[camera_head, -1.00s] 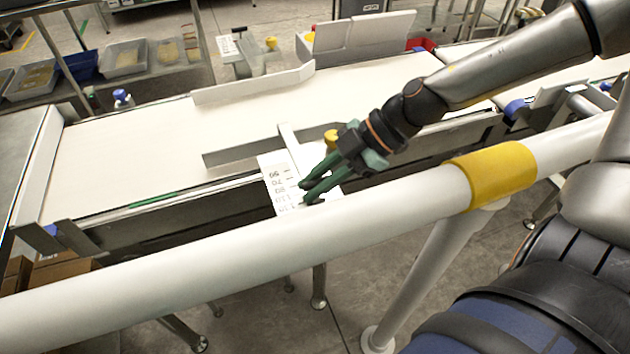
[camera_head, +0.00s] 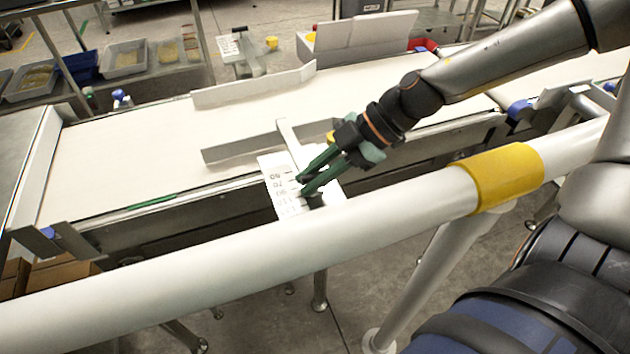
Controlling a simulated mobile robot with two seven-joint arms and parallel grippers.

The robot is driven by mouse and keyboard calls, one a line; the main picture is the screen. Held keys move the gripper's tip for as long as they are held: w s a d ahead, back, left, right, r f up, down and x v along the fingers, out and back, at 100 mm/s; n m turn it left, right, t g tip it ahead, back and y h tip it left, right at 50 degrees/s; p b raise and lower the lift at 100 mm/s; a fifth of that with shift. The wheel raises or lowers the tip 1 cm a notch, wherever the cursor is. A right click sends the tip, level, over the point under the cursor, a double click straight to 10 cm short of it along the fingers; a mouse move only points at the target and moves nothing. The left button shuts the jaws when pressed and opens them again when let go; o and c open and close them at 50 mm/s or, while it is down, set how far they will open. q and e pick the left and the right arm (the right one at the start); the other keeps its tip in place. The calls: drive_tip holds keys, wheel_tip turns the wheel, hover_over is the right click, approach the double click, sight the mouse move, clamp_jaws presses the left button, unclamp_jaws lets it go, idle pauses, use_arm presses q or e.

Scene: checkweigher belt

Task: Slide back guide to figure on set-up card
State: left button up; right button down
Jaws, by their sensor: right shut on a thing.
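Two guides stand on the pale belt (camera_head: 110,150): a far guide (camera_head: 253,87) along its back edge and a near guide (camera_head: 240,150) along its front side. The near guide has an arm (camera_head: 289,136) reaching to a white scale plate (camera_head: 272,172) with printed figures, too small to read surely. My right gripper (camera_head: 300,187) is over this plate, its green fingers shut on a small dark part (camera_head: 315,201), mostly hidden. A yellow knob (camera_head: 331,137) is partly hidden behind the gripper. The far guide's similar scale (camera_head: 230,46) stands behind the belt. I cannot make out a set-up card.
A thick white rail (camera_head: 240,249) with a yellow band (camera_head: 491,176) crosses in front of the belt, just below my right gripper. Bins (camera_head: 125,57) stand on a rack at the back left. A white box-like unit (camera_head: 358,38) is behind the belt.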

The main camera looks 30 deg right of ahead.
drive_tip(key=shift+w+d, duration=0.1)
drive_tip(key=shift+w, duration=0.1)
drive_tip(key=shift+s, duration=0.1)
drive_tip(key=c, duration=1.2)
unclamp_jaws()
drive_tip(key=shift+s, duration=0.15)
drive_tip(key=shift+c, duration=0.2)
drive_tip(key=o, duration=0.4)
